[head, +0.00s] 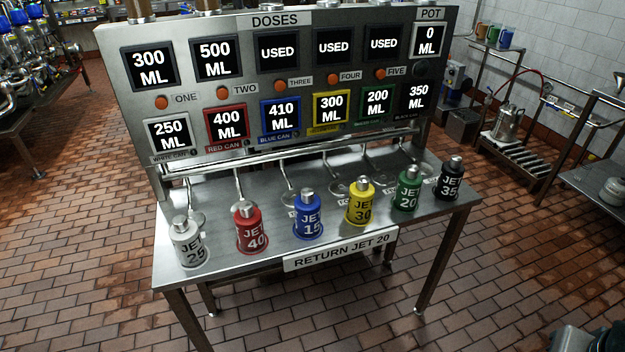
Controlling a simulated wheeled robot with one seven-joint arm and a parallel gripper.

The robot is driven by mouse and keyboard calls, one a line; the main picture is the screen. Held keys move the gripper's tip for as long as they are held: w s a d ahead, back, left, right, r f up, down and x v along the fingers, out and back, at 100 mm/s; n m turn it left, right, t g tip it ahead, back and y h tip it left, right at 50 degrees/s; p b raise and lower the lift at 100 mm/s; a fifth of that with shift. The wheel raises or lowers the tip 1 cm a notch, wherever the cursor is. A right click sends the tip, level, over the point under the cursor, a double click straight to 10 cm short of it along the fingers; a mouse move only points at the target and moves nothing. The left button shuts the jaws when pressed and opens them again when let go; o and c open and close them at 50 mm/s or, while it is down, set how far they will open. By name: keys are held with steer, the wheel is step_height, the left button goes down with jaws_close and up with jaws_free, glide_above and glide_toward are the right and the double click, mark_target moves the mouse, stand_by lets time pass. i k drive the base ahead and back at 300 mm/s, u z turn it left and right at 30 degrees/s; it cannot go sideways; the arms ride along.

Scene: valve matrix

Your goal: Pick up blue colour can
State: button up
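The blue can (308,218) stands upright on the steel table (235,268), third from the left in the row. It has a silver cap and a label reading JET 15, with its right part cut off. The red can (248,228) stands to its left and the yellow can (360,204) to its right, both apart from it. No gripper fingers show in the head view, and nothing holds the blue can.
A white can (187,245) stands at the left end; a green can (406,190) and a black can (450,180) stand at the right. Behind the row are metal nozzles and an upright panel (285,19) with displays.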

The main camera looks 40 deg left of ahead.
mark_target(307, 205)
steer(key=u, duration=0.85)
steer(key=i, duration=1.35)
steer(key=u, duration=0.55)
